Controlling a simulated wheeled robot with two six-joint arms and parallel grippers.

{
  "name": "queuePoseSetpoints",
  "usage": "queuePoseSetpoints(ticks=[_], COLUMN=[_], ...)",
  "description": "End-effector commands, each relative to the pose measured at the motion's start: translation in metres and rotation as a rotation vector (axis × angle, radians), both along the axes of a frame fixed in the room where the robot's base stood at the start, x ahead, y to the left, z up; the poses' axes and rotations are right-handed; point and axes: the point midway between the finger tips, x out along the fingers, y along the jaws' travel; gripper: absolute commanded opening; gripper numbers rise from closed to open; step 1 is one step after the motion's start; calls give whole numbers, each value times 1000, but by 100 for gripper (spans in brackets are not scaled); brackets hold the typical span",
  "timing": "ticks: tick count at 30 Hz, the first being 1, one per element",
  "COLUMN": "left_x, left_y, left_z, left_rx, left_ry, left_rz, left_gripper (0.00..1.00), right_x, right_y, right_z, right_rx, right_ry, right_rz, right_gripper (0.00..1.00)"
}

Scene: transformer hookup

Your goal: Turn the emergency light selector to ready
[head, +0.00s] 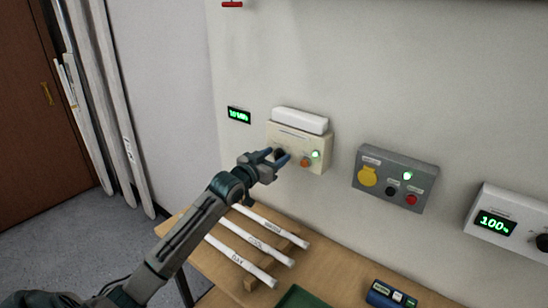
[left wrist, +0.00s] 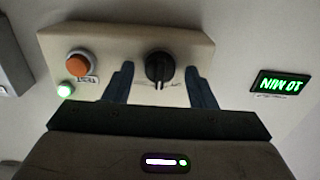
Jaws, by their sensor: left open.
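The beige emergency light unit (head: 312,161) is on the wall, with a white lamp (head: 300,120) on top. It also shows upside down in the left wrist view (left wrist: 115,42). Its black selector knob (left wrist: 159,66) has a pale pointer mark aimed down in that picture. My left gripper (head: 278,158) is at the unit's front, and in the left wrist view (left wrist: 160,85) its open fingers stand on either side of the knob, with gaps. In the head view the fingers partly hide the knob. My right gripper is out of view.
The unit has an orange button (left wrist: 77,64) and a lit green lamp (left wrist: 65,90). A small green display (left wrist: 280,83) reads 10 MIN. A grey control box (head: 396,180) is to the right. White labelled tubes (head: 240,262) lie on the wooden table (head: 215,283) below.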

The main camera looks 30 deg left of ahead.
Motion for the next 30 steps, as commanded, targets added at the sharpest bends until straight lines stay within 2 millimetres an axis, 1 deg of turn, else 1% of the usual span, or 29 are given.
queuePoseSetpoints(ticks=[5, 8, 15, 21, 30], left_x=[-5, -16, -55, -80, -102], left_y=[1, 2, 4, 6, 9], left_z=[-1, -2, -3, -2, -1], left_rx=[1, 6, 9, 9, 6], left_ry=[1, 1, 3, 1, 2], left_rz=[0, 0, -1, -1, 3], left_gripper=[51, 51, 51, 51, 51], right_x=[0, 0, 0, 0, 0], right_y=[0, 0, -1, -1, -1], right_z=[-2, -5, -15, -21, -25], right_rx=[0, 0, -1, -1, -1], right_ry=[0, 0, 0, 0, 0], right_rz=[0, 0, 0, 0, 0], right_gripper=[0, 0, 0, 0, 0])
